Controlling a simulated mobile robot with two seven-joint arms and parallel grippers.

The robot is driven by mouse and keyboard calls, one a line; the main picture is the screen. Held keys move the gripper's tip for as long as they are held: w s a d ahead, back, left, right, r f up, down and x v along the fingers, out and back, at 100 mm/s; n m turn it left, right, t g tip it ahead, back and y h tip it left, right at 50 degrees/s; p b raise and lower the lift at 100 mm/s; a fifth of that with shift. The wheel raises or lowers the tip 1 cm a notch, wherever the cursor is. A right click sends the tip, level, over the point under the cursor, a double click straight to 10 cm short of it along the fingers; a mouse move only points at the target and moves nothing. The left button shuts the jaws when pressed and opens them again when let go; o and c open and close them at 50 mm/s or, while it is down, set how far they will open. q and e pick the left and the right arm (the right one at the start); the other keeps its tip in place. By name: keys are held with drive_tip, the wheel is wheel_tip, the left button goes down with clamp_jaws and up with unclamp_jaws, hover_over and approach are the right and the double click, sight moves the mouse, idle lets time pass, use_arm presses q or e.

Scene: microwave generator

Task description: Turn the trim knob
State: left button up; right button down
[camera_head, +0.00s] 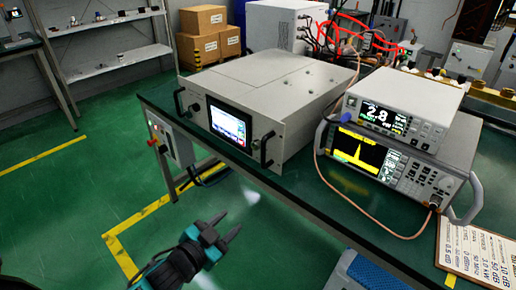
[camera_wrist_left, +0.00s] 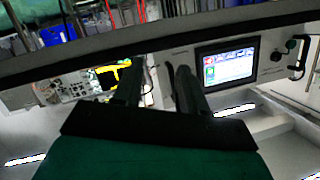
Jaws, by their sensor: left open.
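The grey generator box (camera_head: 270,80) stands on the bench, with a lit screen (camera_head: 228,125) in its front panel. A small dark knob (camera_head: 195,108) is on the panel left of the screen; I cannot read its label. In the left wrist view the picture is turned over, so the screen (camera_wrist_left: 228,65) is right of the fingers and a dark knob (camera_wrist_left: 290,44) is beyond it. My left gripper (camera_head: 226,226) is open and empty, below and in front of the bench edge, apart from the panel. It also shows in the left wrist view (camera_wrist_left: 158,82). My right gripper is not in view.
Two stacked instruments (camera_head: 400,115) with lit displays stand right of the generator, with a copper-coloured cable (camera_head: 350,195) on the bench. A handle (camera_head: 267,150) juts from the panel's right side. A control box (camera_head: 172,138) hangs at the bench's left end. Green floor around my gripper looks clear.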

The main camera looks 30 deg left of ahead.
sight(254, 147)
use_arm(q)
drive_tip(key=w+a+r+m+t+h+b, duration=0.1)
drive_tip(key=w+a+r+m+t+h, duration=0.15)
drive_tip(key=w+a+r+m, duration=0.45)
drive_tip(key=shift+h, duration=0.55)
drive_tip(key=x, duration=0.8)
drive_tip(key=r+b+x, duration=0.1)
drive_tip(key=x, duration=0.3)
drive_tip(key=shift+w+a, duration=0.15)
drive_tip(key=shift+w, duration=0.5)
drive_tip(key=shift+c, duration=0.4)
clamp_jaws()
